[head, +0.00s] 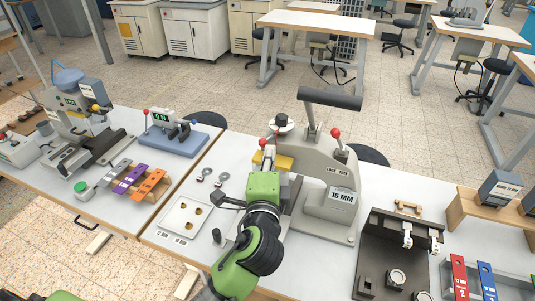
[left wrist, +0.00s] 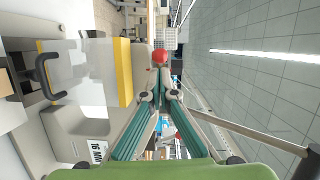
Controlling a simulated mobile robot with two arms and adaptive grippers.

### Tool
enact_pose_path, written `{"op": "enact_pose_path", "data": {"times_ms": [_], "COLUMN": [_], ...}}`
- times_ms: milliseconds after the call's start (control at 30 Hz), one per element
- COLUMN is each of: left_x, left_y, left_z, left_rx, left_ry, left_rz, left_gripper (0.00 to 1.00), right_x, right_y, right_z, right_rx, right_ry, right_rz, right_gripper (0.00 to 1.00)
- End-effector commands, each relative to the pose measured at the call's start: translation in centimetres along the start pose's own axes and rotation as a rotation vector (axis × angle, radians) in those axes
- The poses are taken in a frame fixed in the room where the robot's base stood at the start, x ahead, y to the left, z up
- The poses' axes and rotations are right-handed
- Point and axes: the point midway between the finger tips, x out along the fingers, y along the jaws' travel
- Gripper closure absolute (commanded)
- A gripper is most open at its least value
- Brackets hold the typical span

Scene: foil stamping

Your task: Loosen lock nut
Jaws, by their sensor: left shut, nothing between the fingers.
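A beige press (head: 315,170) stands on the middle table, with a "16 MM" plate (head: 343,196) and a "LOCK FREE" label (head: 338,170). A red-knobbed lever (head: 336,133) rises near its top right. My left gripper (head: 268,154) is shut and empty at the press's left side, beside a yellow block (head: 286,162). In the left wrist view its fingers (left wrist: 160,88) meet just short of a red ball knob (left wrist: 160,56); I cannot tell whether they touch it. I cannot clearly pick out a lock nut; the gripper and arm hide part of the press.
A dark handle (head: 330,98) extends above the press. A white plate with brass pieces (head: 185,219) and two small rings lie to its left. A dark fixture (head: 395,250) stands at the right. The left table holds another machine (head: 75,115) and coloured strips (head: 132,178).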

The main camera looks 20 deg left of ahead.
Motion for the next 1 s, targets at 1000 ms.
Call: {"op": "enact_pose_path", "data": {"times_ms": [1000], "left_x": [1.6], "left_y": [-0.5], "left_z": [3.1], "left_rx": [0.015], "left_ry": [0.207], "left_rz": [0.012], "left_gripper": [1.00], "right_x": [-3.2], "right_y": [0.0], "right_z": [0.6], "right_rx": [0.001], "right_ry": [-0.013], "right_rz": [0.000], "right_gripper": [0.60]}}
